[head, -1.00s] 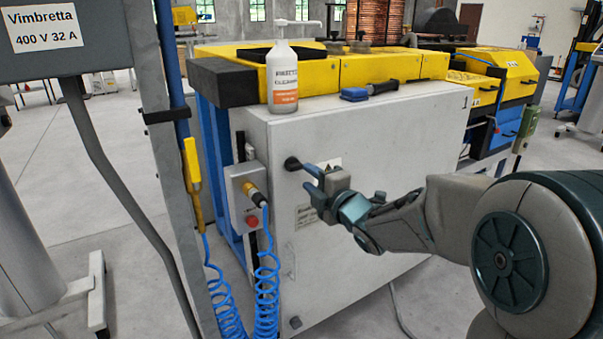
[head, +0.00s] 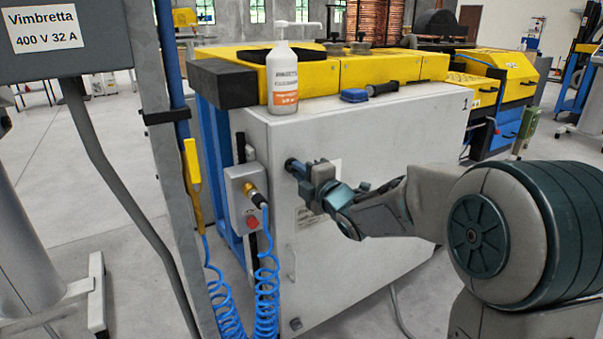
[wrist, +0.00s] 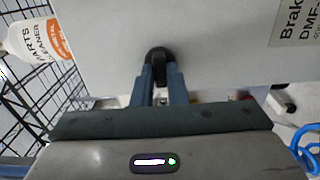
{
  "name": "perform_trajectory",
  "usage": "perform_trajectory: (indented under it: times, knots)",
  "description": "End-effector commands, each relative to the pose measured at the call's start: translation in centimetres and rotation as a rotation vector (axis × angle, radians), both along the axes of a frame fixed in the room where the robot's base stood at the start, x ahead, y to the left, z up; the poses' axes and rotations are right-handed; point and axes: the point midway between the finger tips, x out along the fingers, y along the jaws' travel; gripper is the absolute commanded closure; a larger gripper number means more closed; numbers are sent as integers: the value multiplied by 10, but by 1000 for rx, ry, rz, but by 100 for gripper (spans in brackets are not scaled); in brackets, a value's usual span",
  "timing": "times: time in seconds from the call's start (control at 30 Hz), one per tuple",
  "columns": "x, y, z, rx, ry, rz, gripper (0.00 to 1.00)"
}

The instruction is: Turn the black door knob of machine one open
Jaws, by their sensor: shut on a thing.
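The door of machine one (head: 390,140) is a light grey panel with a "1" at its upper right; it looks shut. The black knob (wrist: 158,56) shows in the wrist view between my fingers, against the grey panel. My gripper (head: 293,168) is at the upper left of the door in the head view, with its fingers pointing at the panel. In the wrist view, my gripper (wrist: 159,78) has its two blue-grey fingers shut on the knob, one on each side.
A grey control box (head: 244,198) with a red button and blue coiled hoses (head: 266,285) are left of the door. A grey post stands further left.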

Motion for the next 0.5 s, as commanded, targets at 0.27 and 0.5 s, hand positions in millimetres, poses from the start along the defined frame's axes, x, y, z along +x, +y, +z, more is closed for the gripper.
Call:
perform_trajectory:
  times: [0.27, 0.5]
  knots:
    - [0, 0, 0, 47, 32, 0, 100]
    - [0, 0, -1, 180, 120, 0, 100]
